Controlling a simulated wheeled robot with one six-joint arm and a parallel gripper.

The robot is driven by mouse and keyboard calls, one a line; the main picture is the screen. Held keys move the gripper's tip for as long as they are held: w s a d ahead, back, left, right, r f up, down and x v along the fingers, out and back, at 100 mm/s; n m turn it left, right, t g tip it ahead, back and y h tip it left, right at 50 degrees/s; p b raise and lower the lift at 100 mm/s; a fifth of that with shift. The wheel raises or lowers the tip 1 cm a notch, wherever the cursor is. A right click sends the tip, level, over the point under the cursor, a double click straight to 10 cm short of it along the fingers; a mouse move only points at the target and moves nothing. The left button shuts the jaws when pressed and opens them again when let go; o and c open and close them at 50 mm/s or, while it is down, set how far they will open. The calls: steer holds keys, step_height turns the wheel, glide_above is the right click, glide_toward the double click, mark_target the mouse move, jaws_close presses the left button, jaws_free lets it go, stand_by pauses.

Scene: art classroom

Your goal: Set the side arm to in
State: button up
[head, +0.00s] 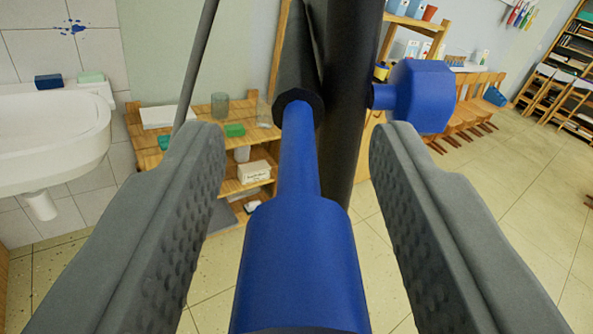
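A blue cylindrical arm (303,265) with a thinner blue shaft (299,155) runs from a dark sleeve on a black upright post (347,95) toward me. This looks like the side arm. My gripper (295,145) is open, with one grey finger on each side of the blue arm. A gap shows between the arm and each finger, so I see no contact. The near end of the arm is cut off by the bottom edge. A blue knob (423,97) sticks out from the right of the post.
A white sink (45,140) is on the left wall. A low wooden shelf (195,120) with boxes and jars stands behind the post. A thin grey rod (197,60) slants on the left. Chairs (470,115) stand at the back right. The tiled floor (505,210) at right is clear.

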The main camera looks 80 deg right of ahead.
steer(key=v, duration=1.7)
steer(key=shift+a, duration=0.2)
steer(key=shift+s+f, duration=0.1)
